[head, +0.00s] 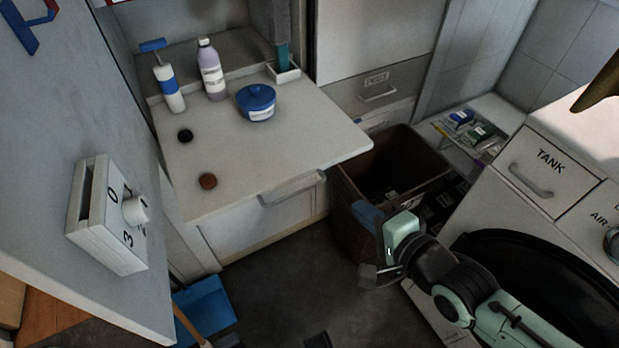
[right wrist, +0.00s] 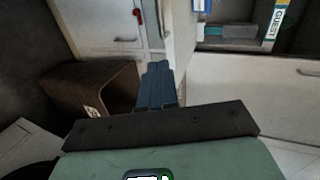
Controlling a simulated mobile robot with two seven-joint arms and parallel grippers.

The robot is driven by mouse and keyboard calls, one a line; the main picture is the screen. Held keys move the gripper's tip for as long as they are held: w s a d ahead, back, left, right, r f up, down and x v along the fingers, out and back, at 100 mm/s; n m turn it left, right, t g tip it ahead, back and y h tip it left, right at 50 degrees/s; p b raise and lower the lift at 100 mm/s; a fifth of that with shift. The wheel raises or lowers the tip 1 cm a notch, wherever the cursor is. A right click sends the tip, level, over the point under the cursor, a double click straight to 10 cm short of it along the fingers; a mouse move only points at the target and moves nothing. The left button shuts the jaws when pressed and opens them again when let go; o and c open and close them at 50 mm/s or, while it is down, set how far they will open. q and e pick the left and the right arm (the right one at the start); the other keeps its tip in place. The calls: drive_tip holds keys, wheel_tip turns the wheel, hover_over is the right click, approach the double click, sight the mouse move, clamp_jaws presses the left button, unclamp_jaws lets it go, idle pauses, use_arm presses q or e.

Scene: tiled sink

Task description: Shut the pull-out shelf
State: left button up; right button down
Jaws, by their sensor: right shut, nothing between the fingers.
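The pull-out shelf (head: 285,144) is a white board that stands out from the recess in the head view. Its grey handle (head: 291,189) is on the front edge. My left gripper is not in view.
A brown open bin (head: 395,155) stands right of the shelf. A washing machine-like unit marked TANK (head: 550,160) is at the right. A white panel with a dial box (head: 108,215) stands at the left. A blue dustpan-like thing (head: 207,305) lies low. Dark floor lies in front.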

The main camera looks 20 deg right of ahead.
drive_tip(key=m+p, duration=0.1)
drive_tip(key=p, duration=1)
approach(315, 160)
drive_tip(key=f, duration=0.2)
drive_tip(key=w, duration=0.3)
drive_tip(key=shift+w+a+t, duration=0.15)
drive_tip(key=shift+a+t, duration=0.1)
drive_tip(key=shift+t, duration=0.05)
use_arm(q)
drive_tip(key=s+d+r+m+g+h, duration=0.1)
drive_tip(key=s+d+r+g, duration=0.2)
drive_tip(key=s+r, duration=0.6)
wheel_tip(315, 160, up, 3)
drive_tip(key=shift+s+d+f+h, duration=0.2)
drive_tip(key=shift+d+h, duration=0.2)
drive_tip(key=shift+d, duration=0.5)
use_arm(e)
drive_tip(key=shift+w, duration=0.35)
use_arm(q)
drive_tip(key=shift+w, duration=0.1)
